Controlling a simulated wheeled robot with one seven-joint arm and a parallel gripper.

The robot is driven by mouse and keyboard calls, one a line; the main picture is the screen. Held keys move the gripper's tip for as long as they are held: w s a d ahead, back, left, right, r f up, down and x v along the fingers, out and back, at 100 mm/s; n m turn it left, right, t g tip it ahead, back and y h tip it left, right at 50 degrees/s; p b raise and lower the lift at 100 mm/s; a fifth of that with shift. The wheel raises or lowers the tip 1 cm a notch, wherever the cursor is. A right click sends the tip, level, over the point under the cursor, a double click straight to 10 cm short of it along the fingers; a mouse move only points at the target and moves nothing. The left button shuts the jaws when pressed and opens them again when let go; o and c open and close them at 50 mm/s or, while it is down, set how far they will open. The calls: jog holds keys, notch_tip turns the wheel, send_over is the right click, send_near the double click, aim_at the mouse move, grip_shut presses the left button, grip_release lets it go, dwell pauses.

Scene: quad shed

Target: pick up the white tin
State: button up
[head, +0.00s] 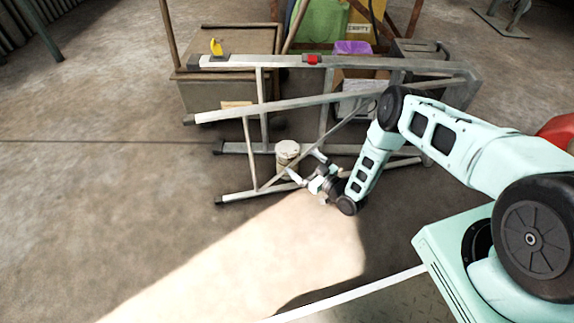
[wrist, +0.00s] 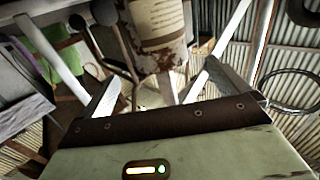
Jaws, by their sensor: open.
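The white tin (head: 287,153) is a small upright cylinder with a worn, rust-marked side, among the rails of a metal ladder lying on its side. My gripper (head: 306,167) is open just to the right of the tin in the head view, its fingers pointing toward it. In the wrist view the tin (wrist: 158,22) is ahead of and between the two spread fingers of my gripper (wrist: 170,88), and its upper part is cut off by the picture edge. I cannot tell whether a finger touches it.
The ladder (head: 225,62) has rails in front of, behind and above the tin. A wooden crate (head: 205,95) and a yellow object (head: 216,46) are behind. A purple item (head: 352,47) stands farther back. Open floor (head: 110,190) lies to the left.

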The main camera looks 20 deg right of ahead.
aim_at(287, 148)
jog(key=b+x, duration=0.1)
jog(key=x, duration=0.2)
jog(key=shift+w+a, duration=0.1)
jog(key=shift+w, duration=0.1)
jog(key=b+x, duration=0.3)
jog(key=x, duration=0.1)
jog(key=shift+w+a+r+b, duration=0.25)
jog(key=shift+w+b, duration=0.1)
jog(key=shift+w, duration=0.05)
jog(key=shift+r, duration=0.1)
jog(key=c, duration=1.6)
